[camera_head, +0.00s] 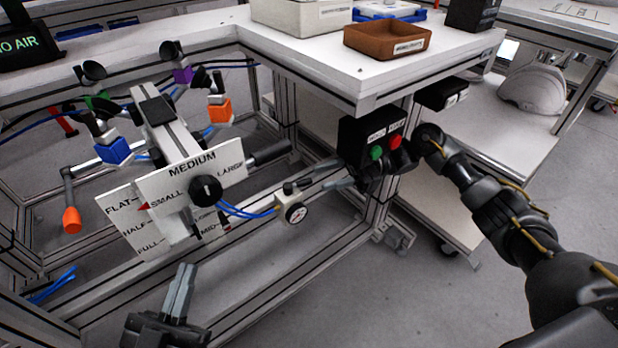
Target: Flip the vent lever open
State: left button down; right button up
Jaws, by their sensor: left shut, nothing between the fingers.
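A small pale valve block with a round white gauge (293,213) sits on the frame's lower rail, with blue hoses at its left. A small dark-topped handle (290,188) stands on it and looks like the vent lever; its exact position is too small to tell. My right gripper (314,186) reaches in from the right, below the button box. Its two fingers are apart and empty, with the tips just right of the handle; contact cannot be told. My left gripper (184,268) is shut and empty at the bottom, pointing up, well away from the valve.
A black box (360,135) with green and red buttons hangs under the table edge, close to my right gripper. A size plate (190,175) with a black knob and a clamp fixture stand at left. A dark sign reads "NO AIR" (27,44). Open floor lies in front.

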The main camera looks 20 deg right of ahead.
aim_at(309, 179)
jog(key=shift+s+a, duration=0.2)
jog(key=shift+a, duration=2.35)
jog(key=shift+f, duration=0.1)
grip_shut()
